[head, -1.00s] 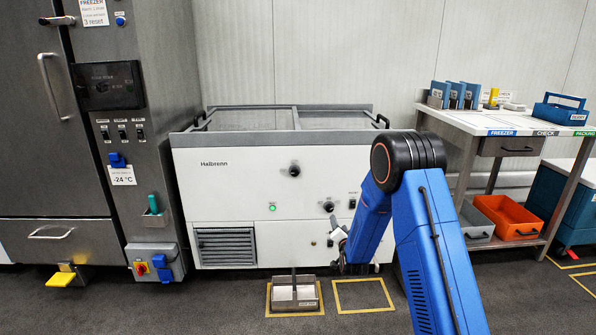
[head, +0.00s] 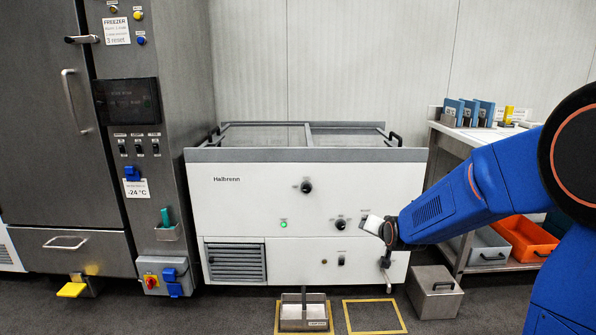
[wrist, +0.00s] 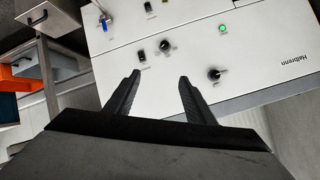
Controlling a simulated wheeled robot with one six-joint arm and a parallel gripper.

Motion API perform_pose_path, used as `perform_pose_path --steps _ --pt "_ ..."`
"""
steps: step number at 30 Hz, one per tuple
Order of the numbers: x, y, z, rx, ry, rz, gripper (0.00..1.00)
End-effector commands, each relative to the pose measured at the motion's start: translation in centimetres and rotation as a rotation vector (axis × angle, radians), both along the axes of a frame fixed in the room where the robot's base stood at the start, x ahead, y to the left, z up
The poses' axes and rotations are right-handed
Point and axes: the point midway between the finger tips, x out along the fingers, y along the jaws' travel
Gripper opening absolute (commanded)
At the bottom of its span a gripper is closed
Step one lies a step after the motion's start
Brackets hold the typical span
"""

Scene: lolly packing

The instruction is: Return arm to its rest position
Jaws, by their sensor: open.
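My arm's blue links reach in from the right edge of the head view, with the wrist end (head: 388,234) in front of the right part of the white Halbrenn chest cabinet (head: 255,205). The fingers are not clear there. In the wrist view, my gripper (wrist: 159,80) is open, with two dark fingers apart and nothing between them. The cabinet's front panel (wrist: 185,75), with its knobs, switches and green lamp, lies beyond the fingers and appears upside down. I cannot tell the exact gap between the fingers and the panel.
A tall steel freezer (head: 35,170) stands at the left. A yellow-outlined floor square (head: 373,316) is empty. Orange (head: 530,242) and grey bins sit under the right-hand bench, partly behind my arm.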

Motion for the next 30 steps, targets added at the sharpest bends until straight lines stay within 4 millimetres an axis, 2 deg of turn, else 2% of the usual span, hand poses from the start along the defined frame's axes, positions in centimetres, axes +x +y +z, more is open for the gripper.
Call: perform_pose_path --steps 1,4,15,22,30 --pt "-1.5 -0.2 1.0 -0.013 0.015 0.008 0.49" --pt "-4.3 -0.6 2.0 -0.042 0.059 0.028 0.49" --pt "-15.8 -1.8 4.7 -0.147 0.222 0.110 0.49" --pt "-23.6 -2.5 5.4 -0.208 0.323 0.165 0.49" --pt "-33.2 -3.3 5.4 -0.272 0.441 0.234 0.49"
